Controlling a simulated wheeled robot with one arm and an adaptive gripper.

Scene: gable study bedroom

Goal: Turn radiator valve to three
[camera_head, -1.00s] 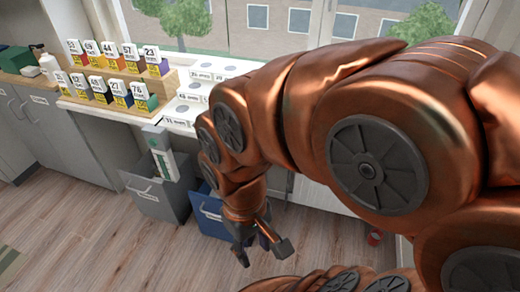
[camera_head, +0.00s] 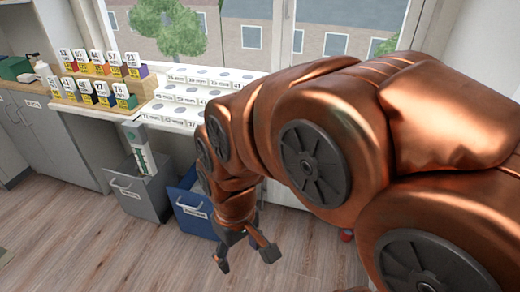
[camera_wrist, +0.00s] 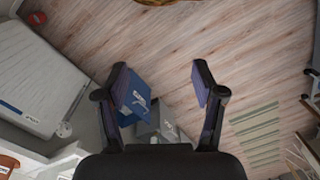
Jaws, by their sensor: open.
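A white radiator (camera_wrist: 45,75) fills the left side of the wrist view. A small pale knob (camera_wrist: 64,129) sits by its lower corner and looks like the valve; its numbers are too small to read. My gripper (camera_wrist: 161,84) is open and empty, with its two dark fingers apart. The knob lies to the left of the fingers, and the gripper does not touch it. In the head view my gripper (camera_head: 246,258) hangs over the wood floor, in front of the blue bin. My arm hides much of the wall under the window there, and I cannot make out the valve.
A blue bin (camera_head: 190,207) and a grey bin (camera_head: 136,198) stand under the white counter. Numbered cards (camera_head: 108,65) stand in wooden racks on the counter. A small red object (camera_head: 346,235) shows beside my arm.

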